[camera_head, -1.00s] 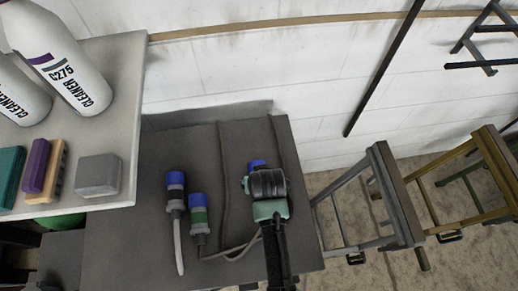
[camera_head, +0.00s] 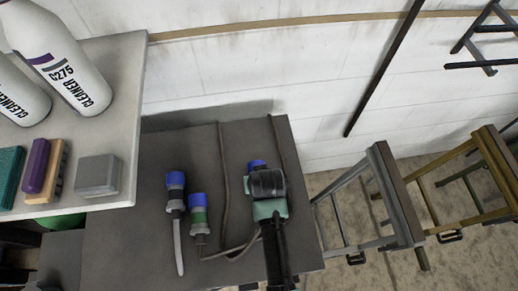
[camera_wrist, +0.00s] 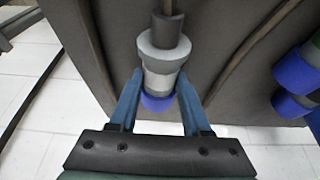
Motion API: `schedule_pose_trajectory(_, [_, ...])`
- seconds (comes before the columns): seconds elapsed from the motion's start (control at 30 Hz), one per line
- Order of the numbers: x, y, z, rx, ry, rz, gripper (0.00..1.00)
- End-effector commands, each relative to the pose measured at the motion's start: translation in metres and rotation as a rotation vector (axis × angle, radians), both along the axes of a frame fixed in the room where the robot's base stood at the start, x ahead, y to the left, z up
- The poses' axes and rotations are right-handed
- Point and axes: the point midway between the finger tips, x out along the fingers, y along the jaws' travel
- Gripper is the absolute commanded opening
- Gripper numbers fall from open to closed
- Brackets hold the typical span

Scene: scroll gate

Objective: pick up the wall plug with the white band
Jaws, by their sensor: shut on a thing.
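The wall plug with the white band (camera_wrist: 158,70) stands between my fingers in the wrist view, with a grey collar, a pale band and a blue end. My gripper (camera_wrist: 157,88) is shut on it, one blue finger on each side. In the head view my gripper (camera_head: 267,185) hides most of this plug; only its blue end (camera_head: 257,164) shows just beyond the wrist. I cannot tell whether the plug is clear of the dark table.
To the left on the dark table (camera_head: 130,240) lie a plug with a dark grey band (camera_head: 176,193) and one with a green band (camera_head: 199,215). Cables run across the tabletop. A pale shelf (camera_head: 120,135) holds bottles and blocks. Metal stands (camera_head: 385,195) are at right.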

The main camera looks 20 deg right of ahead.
Motion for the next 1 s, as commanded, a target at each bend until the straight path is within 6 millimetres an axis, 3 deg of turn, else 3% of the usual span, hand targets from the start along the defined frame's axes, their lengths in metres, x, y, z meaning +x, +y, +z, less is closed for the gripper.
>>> schedule_pose_trajectory(0.37, [0.001,0.0,0.009,-0.001,-0.004,0.0,0.0])
schedule_pose_trajectory(0.8, [0.002,0.0,0.088,-0.002,-0.006,0.0,0.0])
schedule_pose_trajectory(1.0, [0.001,0.0,0.1,0.0,-0.001,0.0,0.0])
